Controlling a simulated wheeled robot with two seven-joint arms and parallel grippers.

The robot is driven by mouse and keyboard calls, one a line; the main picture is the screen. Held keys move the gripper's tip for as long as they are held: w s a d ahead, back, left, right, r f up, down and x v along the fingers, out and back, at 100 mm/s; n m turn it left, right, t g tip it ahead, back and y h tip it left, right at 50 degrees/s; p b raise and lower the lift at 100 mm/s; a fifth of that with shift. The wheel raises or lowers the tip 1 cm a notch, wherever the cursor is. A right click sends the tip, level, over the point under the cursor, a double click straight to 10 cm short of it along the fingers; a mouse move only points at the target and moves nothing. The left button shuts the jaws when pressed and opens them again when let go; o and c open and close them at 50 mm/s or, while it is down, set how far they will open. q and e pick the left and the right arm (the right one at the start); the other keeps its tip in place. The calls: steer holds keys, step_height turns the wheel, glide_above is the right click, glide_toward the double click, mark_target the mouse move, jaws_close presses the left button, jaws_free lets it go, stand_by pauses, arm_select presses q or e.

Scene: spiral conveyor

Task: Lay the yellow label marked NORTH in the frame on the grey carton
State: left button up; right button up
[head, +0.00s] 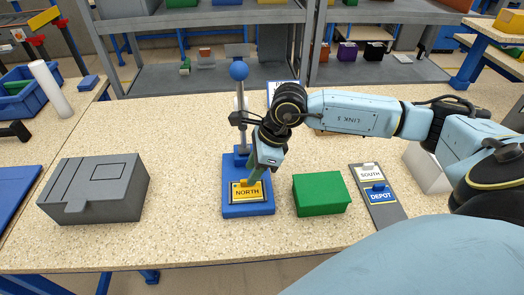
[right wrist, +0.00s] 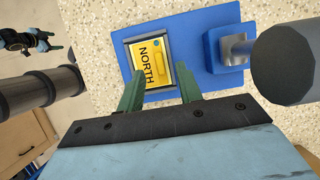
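The yellow NORTH label (head: 247,192) lies in a dark-edged holder on a blue base (head: 232,211). It also shows in the right wrist view (right wrist: 148,52). My right gripper (head: 251,178) is just above the label; in the right wrist view its green fingers (right wrist: 159,76) are apart, with nothing between them. The grey carton (head: 125,202) stands at the left of the table, with an empty outlined frame (head: 98,171) on top. What looks like my left gripper (right wrist: 55,50) is small at the right wrist view's upper left.
A green box (head: 322,194) stands close to the right of the base. Farther right, a grey strip (head: 389,211) holds SOUTH and DEPOT labels. Table between carton and base is clear.

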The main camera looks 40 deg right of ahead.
mark_target(247, 188)
steer(key=shift+x, duration=1.65)
steer(key=c, duration=0.7)
jaws_close()
